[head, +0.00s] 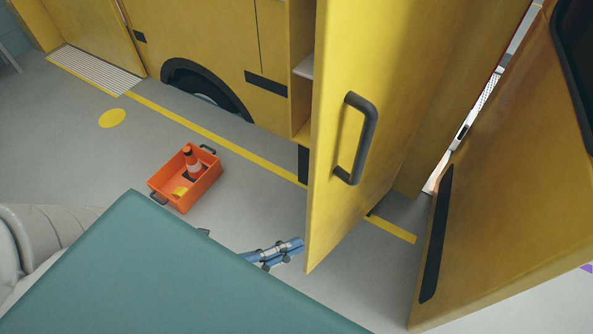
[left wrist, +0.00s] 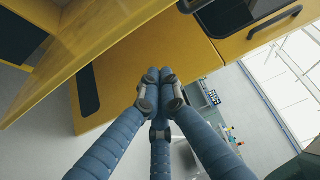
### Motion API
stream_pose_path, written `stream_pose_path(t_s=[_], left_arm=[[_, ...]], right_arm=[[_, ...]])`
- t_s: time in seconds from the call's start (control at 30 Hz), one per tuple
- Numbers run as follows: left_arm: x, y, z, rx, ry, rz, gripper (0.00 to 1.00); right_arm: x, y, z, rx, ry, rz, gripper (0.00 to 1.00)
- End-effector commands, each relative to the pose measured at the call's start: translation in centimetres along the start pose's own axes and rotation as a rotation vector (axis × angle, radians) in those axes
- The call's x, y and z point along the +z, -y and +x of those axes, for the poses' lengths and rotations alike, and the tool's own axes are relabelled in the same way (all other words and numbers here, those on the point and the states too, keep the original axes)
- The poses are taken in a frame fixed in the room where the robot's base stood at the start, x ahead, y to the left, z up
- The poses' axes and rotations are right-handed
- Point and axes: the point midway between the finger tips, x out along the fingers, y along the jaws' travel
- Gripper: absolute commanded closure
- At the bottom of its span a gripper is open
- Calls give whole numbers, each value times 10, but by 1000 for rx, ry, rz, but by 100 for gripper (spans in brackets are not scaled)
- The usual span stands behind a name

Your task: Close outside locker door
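The outside locker door (head: 365,110) is a tall yellow panel with a dark grey bar handle (head: 357,138). It stands swung open at the middle of the head view, with part of the locker's inside (head: 302,68) visible behind its left edge. My left gripper (head: 297,246) has blue fingers and is low, just left of the door's bottom corner. In the left wrist view its fingertips (left wrist: 159,76) are together with nothing seen between them. Yellow panels fill much of that view; I cannot tell which is the locker door. My right gripper is not in view.
Another yellow panel (head: 510,190) with a dark strip stands at the right. A teal surface (head: 180,285) covers the lower left. Floor between crate and vehicle is clear.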

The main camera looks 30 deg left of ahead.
Motion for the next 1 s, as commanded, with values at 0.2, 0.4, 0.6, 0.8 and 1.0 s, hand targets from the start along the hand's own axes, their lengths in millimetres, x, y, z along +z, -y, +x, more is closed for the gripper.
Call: stream_pose_path(t_s=[0.2,0.4,0.6,0.8,1.0], left_arm=[[1,5,47,-6,1,3,100],[1,5,88,-5,1,1,100],[29,2,74,0,0,2,100],[38,1,70,0,1,-1,100],[38,1,70,0,1,-1,100]], right_arm=[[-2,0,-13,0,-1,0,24],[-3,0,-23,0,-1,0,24],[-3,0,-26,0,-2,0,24],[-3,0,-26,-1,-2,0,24],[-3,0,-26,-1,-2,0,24]])
